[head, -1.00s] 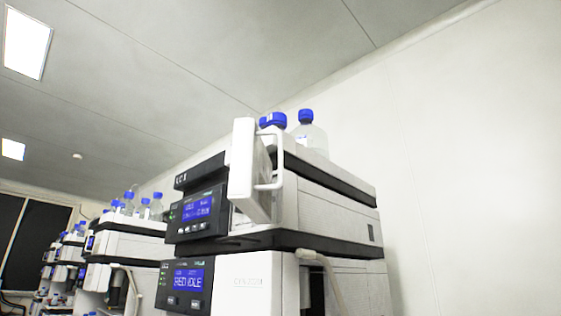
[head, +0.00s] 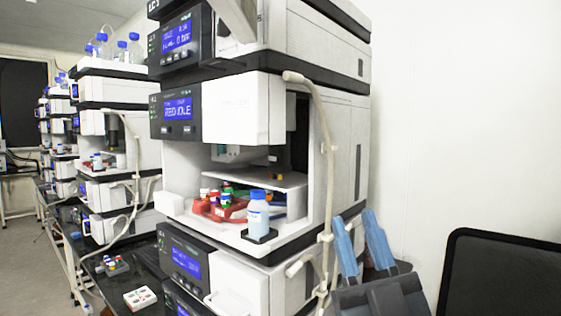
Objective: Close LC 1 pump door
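The pump module is the top unit of the nearest stack, with a dark panel and blue display (head: 178,35). Its white door (head: 238,14) stands swung open at the top edge of the head view. Only its lower part shows; the upper part and the handle are cut off. My gripper (head: 356,217) is at the lower right, with two blue fingers pointing up and spread apart. It is open and empty. It is well below the door and to its right, apart from it, and appears in front of the stack's right side.
A pale tube (head: 326,150) hangs down the stack's right front. An open bay below holds a white bottle with a blue cap (head: 258,212) and several small vials (head: 222,195). More stacks stand to the left. A black screen (head: 500,275) is at the lower right.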

